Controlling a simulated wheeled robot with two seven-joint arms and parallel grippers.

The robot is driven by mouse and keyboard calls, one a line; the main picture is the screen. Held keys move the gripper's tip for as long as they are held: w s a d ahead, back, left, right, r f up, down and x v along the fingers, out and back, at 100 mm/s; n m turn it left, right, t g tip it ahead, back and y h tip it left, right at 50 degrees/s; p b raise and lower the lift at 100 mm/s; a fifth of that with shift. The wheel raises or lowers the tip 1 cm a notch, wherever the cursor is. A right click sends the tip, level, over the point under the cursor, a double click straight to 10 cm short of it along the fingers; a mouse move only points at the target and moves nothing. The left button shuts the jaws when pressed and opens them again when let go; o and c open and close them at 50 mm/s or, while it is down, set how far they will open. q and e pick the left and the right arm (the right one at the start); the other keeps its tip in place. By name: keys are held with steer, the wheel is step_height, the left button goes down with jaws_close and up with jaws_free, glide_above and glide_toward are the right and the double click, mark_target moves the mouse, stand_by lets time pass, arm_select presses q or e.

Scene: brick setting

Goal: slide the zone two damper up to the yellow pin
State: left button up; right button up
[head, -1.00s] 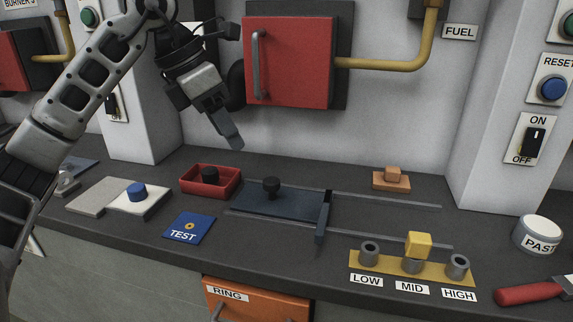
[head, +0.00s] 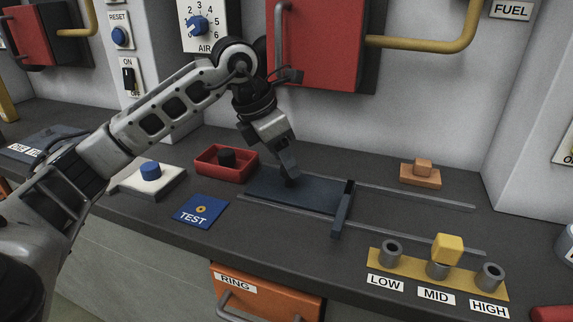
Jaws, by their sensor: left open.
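The damper (head: 318,193) is a dark blue flat plate lying between two grey rails. A dark upright bar (head: 341,212) stands at its right end. The yellow pin (head: 448,246) sits in the MID socket, to the right of the bar with a clear gap between. My right gripper is not in view.
The LOW socket (head: 390,253) and HIGH socket (head: 490,276) are empty. A red tray (head: 205,167) with a black knob and a blue TEST plate (head: 199,212) lie to the left. An orange block (head: 420,177) sits behind the rails. The rails (head: 425,198) are clear to the right.

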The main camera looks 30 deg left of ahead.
arm_select(q)
steer(key=shift+x, duration=1.05)
jaws_close()
steer(key=p, duration=0.2)
glide_above(352, 201)
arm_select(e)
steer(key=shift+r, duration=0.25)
arm_select(q)
jaws_free()
steer(key=shift+a, duration=0.1)
